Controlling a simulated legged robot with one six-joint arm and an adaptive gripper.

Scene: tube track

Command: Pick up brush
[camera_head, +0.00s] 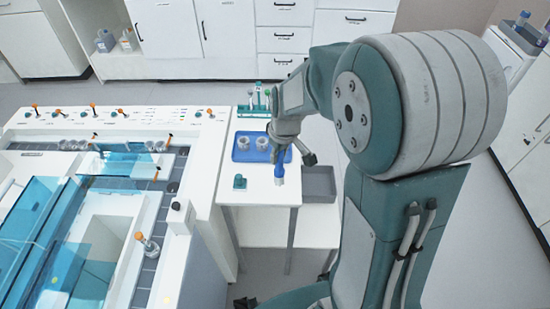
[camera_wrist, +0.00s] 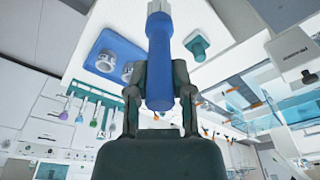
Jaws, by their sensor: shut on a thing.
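The brush (camera_wrist: 158,60) has a thick blue handle and a pale tip. In the wrist view my gripper (camera_wrist: 160,85) is shut on the blue handle, with a finger on each side of it. The pale tip points to the top of the picture. In the head view the brush (camera_head: 279,165) hangs below my gripper (camera_head: 281,150), tip downward, over the white side table (camera_head: 262,196). I cannot tell whether the tip touches the table. My arm hides part of the table's right side.
A blue tray (camera_head: 240,156) with round clear containers lies behind the brush. A small green block (camera_head: 240,181) stands on the table to the left. A rack of tools (camera_head: 252,107) is at the back. A grey bin (camera_head: 318,183) is at the right. The track machine (camera_head: 100,150) fills the left.

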